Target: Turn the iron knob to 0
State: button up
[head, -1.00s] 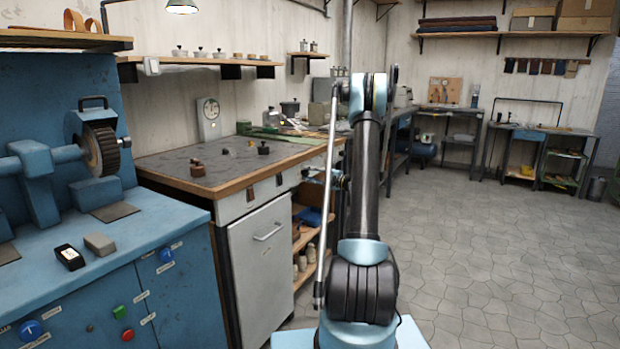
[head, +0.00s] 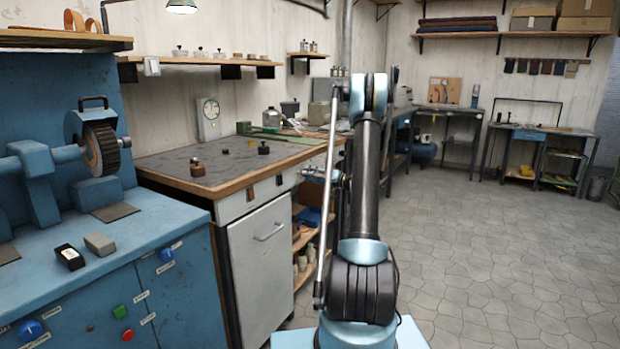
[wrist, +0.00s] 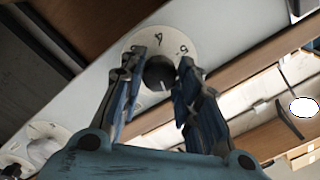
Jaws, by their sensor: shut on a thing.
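The iron knob (wrist: 159,73) is a dark round knob on a pale round dial (wrist: 176,35) in the wrist view. The dial has dark numerals, too small and tilted to read surely. A short light mark shows on the knob's side nearest my palm. My gripper (wrist: 160,66) has its two blue-black fingers on either side of the knob, shut on it. In the head view the knob and my gripper are hidden behind my arm.
In the head view, a workbench (head: 215,190) stands left of my arm; the floor (head: 480,260) at right is clear.

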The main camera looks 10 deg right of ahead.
jog(key=shift+d+n, duration=0.1)
jog(key=shift+n, duration=2.1)
jog(key=o, duration=1.1)
jog(key=shift+w+f, duration=0.1)
jog(key=v, duration=1.2)
